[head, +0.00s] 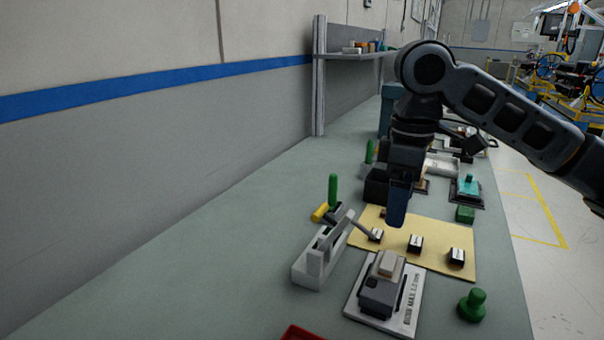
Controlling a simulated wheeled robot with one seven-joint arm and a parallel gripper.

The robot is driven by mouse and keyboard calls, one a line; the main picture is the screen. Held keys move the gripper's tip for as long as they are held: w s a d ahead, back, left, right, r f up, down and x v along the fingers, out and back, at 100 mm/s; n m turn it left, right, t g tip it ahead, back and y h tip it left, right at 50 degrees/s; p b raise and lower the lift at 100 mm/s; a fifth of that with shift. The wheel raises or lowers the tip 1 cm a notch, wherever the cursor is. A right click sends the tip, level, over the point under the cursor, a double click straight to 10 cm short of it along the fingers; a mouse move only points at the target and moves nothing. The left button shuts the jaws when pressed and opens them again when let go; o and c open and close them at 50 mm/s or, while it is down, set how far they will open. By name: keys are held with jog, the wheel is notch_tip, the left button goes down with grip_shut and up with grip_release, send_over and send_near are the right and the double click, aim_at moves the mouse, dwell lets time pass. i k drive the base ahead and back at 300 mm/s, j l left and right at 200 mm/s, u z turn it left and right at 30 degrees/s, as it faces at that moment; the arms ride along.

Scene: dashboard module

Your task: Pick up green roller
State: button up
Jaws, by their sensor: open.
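Several green things show in the head view, and I cannot tell for sure which one is the roller. A green upright rod (333,190) stands behind the grey lever unit (318,258). A second green rod (369,152) is farther back, left of my arm. A green knob-shaped piece (472,305) stands at the front right of the bench. A small green block (465,214) lies past the yellow board's far right corner. My gripper (398,214) points down over the yellow board (400,261), apart from these green things. It is open, and I see nothing in it.
The bench (225,262) is bare on the left. A black-and-grey switch unit (384,292) stands in front of the board, which carries several small black blocks. A yellow cylinder (319,212) is beside the lever unit. A red tray edge (302,333) shows at the bottom.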

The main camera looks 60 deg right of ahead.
aim_at(332, 200)
jog(key=k+l, duration=0.75)
jog(key=k, duration=0.1)
